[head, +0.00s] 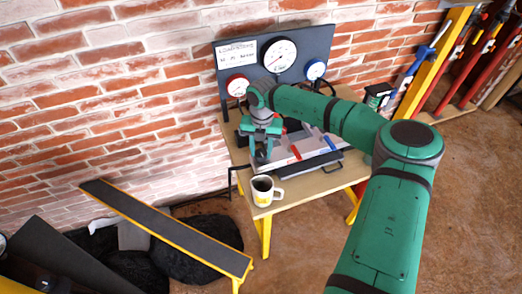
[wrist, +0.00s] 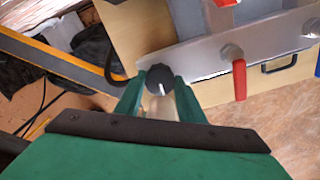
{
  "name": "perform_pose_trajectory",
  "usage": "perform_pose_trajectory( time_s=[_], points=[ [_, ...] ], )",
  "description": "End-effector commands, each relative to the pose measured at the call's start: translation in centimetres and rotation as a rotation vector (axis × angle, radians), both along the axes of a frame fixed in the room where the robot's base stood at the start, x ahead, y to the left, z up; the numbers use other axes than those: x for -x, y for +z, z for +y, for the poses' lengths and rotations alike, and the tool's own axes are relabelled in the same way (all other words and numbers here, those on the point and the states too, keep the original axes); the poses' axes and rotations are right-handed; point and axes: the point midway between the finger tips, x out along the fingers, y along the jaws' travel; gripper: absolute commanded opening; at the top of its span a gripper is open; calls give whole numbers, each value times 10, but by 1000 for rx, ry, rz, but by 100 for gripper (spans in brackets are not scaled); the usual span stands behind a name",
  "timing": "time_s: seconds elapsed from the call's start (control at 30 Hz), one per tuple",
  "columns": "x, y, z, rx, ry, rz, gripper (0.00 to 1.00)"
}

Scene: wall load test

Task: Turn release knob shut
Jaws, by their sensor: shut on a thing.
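The release knob (wrist: 159,79) is a black round knob with a white pointer line, on the end of the grey metal manifold (wrist: 200,55) in the wrist view. The white line points down in that view. My gripper (wrist: 158,93) is shut on the knob, with one green finger at each side of it. In the head view my gripper (head: 262,158) is at the left end of the manifold on the wooden table. The knob is hidden behind my gripper there.
A red lever (wrist: 239,79) and a blue lever stand on the manifold. A white mug (head: 265,191) stands on the table's front corner, close to my gripper. A gauge panel (head: 240,60) stands behind. A sloping black-topped plank (head: 160,228) is at the lower left.

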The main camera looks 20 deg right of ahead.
Motion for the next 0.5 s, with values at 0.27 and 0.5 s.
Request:
perform_pose_trajectory(
  time_s=[0.27, 0.5],
  points=[
    [-1, 1, -1, 1, -4, -4, 13],
    [-1, 1, -2, 0, -5, -3, 54]
  ],
)
